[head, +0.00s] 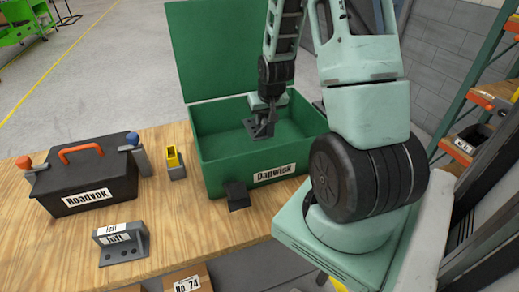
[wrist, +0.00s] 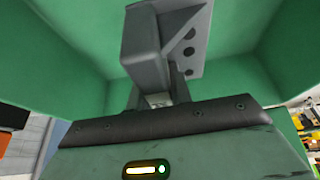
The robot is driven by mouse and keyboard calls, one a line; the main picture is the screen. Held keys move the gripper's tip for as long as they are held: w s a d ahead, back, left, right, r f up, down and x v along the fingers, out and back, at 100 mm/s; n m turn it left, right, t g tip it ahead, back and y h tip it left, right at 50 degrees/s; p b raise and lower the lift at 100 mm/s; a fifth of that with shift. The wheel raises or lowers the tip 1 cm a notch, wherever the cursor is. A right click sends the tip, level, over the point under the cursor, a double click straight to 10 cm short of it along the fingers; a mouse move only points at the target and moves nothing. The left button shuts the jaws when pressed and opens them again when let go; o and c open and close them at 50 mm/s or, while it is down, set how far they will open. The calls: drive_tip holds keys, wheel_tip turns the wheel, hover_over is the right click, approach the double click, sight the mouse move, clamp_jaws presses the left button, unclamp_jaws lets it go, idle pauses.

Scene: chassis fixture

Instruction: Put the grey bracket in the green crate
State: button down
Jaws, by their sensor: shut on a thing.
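My gripper (head: 264,113) points down inside the open mouth of the green crate (head: 222,176), which is labelled "Dapwick" and has its lid standing up at the back. The gripper is shut on a grey bracket (head: 262,129). In the wrist view the bracket (wrist: 146,50) sits beyond the fingertips (wrist: 160,92), with a row of dark holes on its right plate. Green crate walls (wrist: 62,60) surround it. I cannot tell whether the bracket touches the crate floor.
Another grey bracket (head: 121,247), labelled "loft", lies on the wooden table (head: 185,225). A black toolbox (head: 85,188) stands at the left. A yellow-and-grey piece (head: 175,162) and a small black piece (head: 236,195) are near the crate. A shelf rack (head: 455,100) is at the right.

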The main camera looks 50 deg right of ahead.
sight(262, 145)
drive_tip(key=shift+f+p, duration=0.7)
drive_tip(key=shift+f, duration=3.85)
drive_tip(key=shift+f, duration=0.15)
drive_tip(key=c, duration=1.3)
unclamp_jaws()
drive_tip(key=shift+o, duration=0.2)
